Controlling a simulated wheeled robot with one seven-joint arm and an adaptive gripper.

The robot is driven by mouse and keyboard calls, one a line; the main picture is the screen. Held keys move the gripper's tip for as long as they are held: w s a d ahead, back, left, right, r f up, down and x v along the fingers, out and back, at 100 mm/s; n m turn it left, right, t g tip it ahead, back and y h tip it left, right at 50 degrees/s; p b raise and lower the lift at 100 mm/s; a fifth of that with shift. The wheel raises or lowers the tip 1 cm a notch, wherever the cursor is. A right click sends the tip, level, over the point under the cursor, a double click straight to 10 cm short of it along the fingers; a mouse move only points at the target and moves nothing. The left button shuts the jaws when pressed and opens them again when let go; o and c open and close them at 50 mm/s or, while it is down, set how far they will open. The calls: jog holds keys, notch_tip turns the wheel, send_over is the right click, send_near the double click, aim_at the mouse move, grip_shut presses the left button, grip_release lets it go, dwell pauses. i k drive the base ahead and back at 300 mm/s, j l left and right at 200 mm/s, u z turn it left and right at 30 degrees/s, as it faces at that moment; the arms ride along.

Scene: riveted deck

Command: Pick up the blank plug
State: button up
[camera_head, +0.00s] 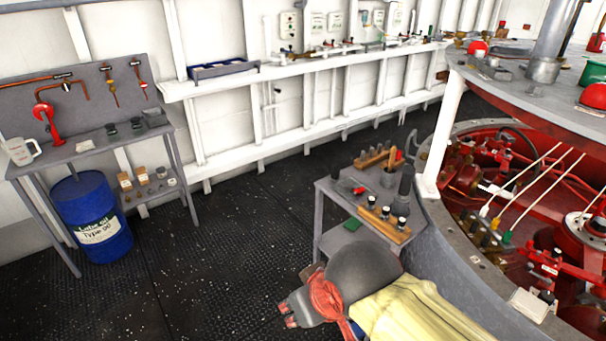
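I cannot tell for certain which item is the blank plug. Small dark plug-like pieces stand in a wooden rack (384,222) at the front of the small grey table (330,190). Several have pale tops. A second wooden rack (371,157) with dark upright pieces stands at the back of that table. My gripper (288,315) is at the bottom centre, left of my grey and yellow arm and in front of the small table, over the dark floor. It touches none of the racks. Its fingers are small and partly hidden, so their opening is unclear.
A grey workbench (85,148) with tools stands at the left, a blue oil drum (92,215) beneath it. Red machinery (480,180) inside a round grey casing (455,265) bounds the right. A white wall shelf (310,68) runs along the back. The floor (215,240) between is clear.

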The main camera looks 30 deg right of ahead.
aim_at(357, 192)
jog(key=i+z, duration=0.2)
jog(key=i, duration=0.35)
jog(key=i+j+z, duration=0.15)
jog(key=i, duration=0.4)
jog(key=i+j+z, duration=0.2)
jog(key=i, duration=0.3)
jog(key=i+j+z, duration=0.15)
jog(key=z, duration=0.25)
jog(key=i+j+z, duration=0.55)
jog(key=z, duration=0.3)
jog(key=i+j+z, duration=0.1)
jog(key=j+z, duration=0.7)
jog(key=i+j+z, duration=0.1)
jog(key=j+z, duration=0.25)
jog(key=j, duration=0.35)
